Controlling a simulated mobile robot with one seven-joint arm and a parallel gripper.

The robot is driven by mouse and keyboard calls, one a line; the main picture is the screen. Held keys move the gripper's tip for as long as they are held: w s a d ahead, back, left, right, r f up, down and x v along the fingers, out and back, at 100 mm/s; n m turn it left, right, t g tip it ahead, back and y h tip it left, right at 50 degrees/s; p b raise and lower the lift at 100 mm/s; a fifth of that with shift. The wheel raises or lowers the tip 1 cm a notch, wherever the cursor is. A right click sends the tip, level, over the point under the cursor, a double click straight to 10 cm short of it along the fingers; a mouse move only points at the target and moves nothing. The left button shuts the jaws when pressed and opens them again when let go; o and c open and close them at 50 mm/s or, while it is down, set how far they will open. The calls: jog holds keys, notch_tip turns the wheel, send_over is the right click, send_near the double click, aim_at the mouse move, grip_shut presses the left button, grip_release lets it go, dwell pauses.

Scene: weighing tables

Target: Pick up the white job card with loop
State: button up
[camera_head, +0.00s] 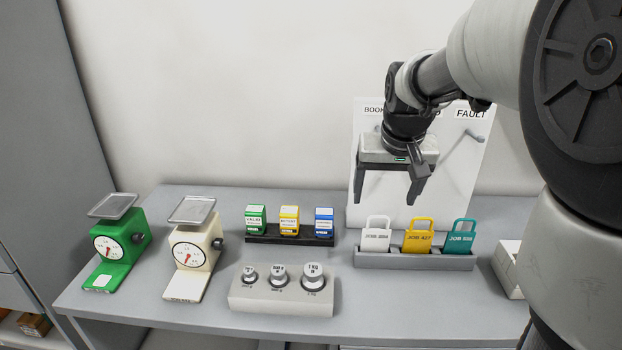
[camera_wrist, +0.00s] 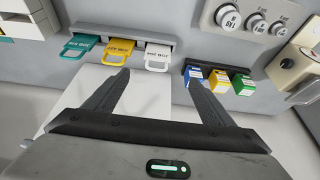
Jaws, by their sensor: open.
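The white job card with loop (camera_head: 377,236) stands upright at the left end of a grey rack (camera_head: 415,261) on the table, its loop at the top. In the wrist view the white card (camera_wrist: 157,56) is the rightmost of the three cards, ahead of my fingertips. My gripper (camera_head: 388,201) is open and empty, pointing down above and behind the rack, in front of the white board. Its two fingers also show in the wrist view (camera_wrist: 160,78), apart, with nothing between them. The lower part of the card is hidden in the rack.
A yellow job card (camera_head: 418,237) and a teal job card (camera_head: 460,237) stand to the right in the same rack. A white board (camera_head: 462,165) stands behind. Three stamp-like blocks (camera_head: 289,220), a weight block (camera_head: 280,297) and two scales (camera_head: 190,248) are to the left.

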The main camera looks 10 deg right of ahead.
send_near(376, 239)
jog(key=w+f, duration=0.1)
jog(key=w, duration=0.1)
jog(key=shift+d+b+x, duration=0.2)
jog(key=shift+b+x, duration=0.45)
jog(key=shift+x, duration=2.35)
jog(key=shift+c, duration=0.3)
jog(key=c, duration=1.1)
